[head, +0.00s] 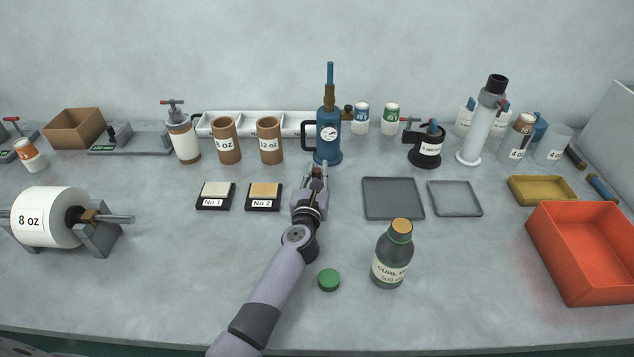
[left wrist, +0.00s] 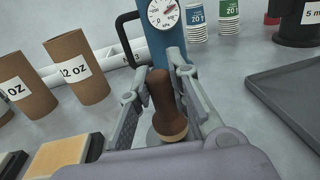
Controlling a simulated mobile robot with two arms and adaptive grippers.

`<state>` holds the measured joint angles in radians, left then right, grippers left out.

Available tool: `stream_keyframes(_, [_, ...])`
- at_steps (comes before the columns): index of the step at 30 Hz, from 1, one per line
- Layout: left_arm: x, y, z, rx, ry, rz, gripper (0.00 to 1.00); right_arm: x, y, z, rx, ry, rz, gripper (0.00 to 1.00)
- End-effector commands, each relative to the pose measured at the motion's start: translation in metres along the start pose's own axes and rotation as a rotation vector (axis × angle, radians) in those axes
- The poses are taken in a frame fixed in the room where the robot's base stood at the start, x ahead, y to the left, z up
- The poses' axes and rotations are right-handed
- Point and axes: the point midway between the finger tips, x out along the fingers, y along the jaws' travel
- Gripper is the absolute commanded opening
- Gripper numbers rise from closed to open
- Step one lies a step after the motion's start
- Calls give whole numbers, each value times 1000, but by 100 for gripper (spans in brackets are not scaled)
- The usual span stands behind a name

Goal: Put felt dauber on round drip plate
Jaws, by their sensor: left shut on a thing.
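My left gripper (head: 316,172) is at mid-table, just in front of the blue pump. It is shut on the felt dauber, which shows in the left wrist view as a dark brown handle (left wrist: 163,92) with a tan lower end (left wrist: 172,133). The fingers stand on both sides of it. In the head view the dauber is mostly hidden by the gripper. A pale round edge (left wrist: 152,134) shows behind the dauber's lower end. I cannot tell if this is the round drip plate, or whether the dauber touches it. My right gripper is not in view.
The blue pump (head: 327,140) stands close behind the gripper. Two pads (head: 263,204) lie left; a dark square tray (head: 393,212) and a smaller grey tray (head: 455,211) lie right. A dark bottle (head: 392,262) and green cap (head: 329,280) stand nearer the front.

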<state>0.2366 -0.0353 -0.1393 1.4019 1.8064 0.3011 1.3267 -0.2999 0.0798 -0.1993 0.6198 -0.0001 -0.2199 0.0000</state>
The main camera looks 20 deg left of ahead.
Motion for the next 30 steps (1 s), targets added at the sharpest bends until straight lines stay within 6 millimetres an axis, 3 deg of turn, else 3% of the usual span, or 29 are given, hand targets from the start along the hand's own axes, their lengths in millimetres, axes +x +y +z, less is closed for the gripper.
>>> stream_keyframes(2, [0, 0, -9, 2, -1, 0, 0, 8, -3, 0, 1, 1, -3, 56])
stream_keyframes(14, [0, 0, -12, 0, -1, 0, 0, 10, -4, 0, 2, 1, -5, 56])
stream_keyframes(15, [0, 0, -12, 0, -1, 0, 18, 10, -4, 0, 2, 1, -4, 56])
stream_keyframes(24, [0, 0, -11, 0, -1, 0, 38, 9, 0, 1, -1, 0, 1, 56])
stream_keyframes(30, [0, 0, -11, 0, -1, 0, 38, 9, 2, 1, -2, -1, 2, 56])
